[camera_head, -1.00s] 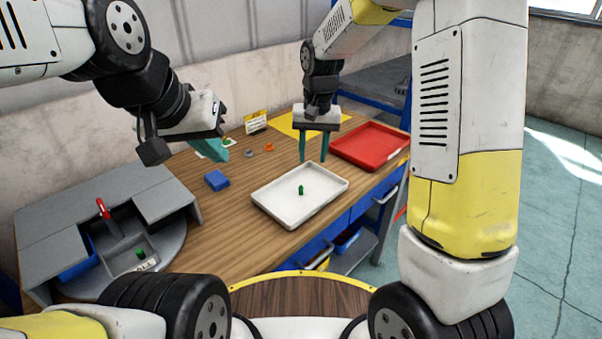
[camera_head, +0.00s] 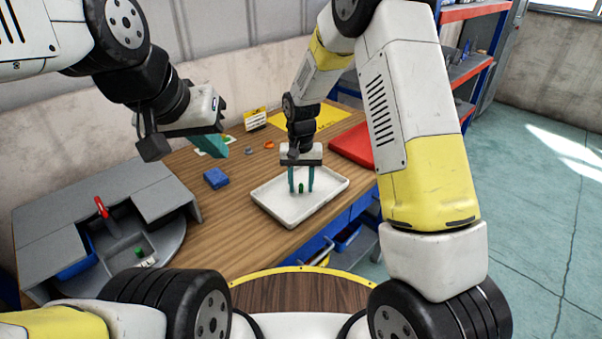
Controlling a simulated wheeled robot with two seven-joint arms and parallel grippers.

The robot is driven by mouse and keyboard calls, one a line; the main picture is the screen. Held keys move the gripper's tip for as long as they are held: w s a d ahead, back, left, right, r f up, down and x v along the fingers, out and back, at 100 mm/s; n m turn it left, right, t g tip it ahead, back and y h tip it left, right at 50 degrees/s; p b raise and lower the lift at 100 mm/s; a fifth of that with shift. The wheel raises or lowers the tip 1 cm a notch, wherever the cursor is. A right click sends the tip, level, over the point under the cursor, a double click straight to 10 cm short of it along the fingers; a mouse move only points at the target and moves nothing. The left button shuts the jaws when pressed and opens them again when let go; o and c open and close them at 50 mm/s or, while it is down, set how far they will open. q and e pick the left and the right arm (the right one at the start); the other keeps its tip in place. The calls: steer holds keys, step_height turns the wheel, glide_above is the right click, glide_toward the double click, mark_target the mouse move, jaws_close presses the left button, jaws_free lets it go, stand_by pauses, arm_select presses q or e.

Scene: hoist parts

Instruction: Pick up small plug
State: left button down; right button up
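A small green plug (camera_head: 301,188) stands in the white tray (camera_head: 283,219) on the wooden table. My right gripper (camera_head: 301,190) is open, with its two teal fingers down in the tray area, one on each side of the plug. The fingers appear apart from the plug. Another small green piece (camera_head: 139,252) sits on the grey round fixture at the left. My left gripper (camera_head: 222,148) is held above the table at the left, seen from the side; its finger opening cannot be made out.
A grey fixture (camera_head: 60,205) with a red-handled part (camera_head: 101,207) fills the table's left end. A blue block (camera_head: 216,179) lies between it and the tray. A red tray (camera_head: 352,147) is partly hidden behind my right arm. Small orange and grey pieces lie farther back.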

jaws_close()
stand_by(0.4)
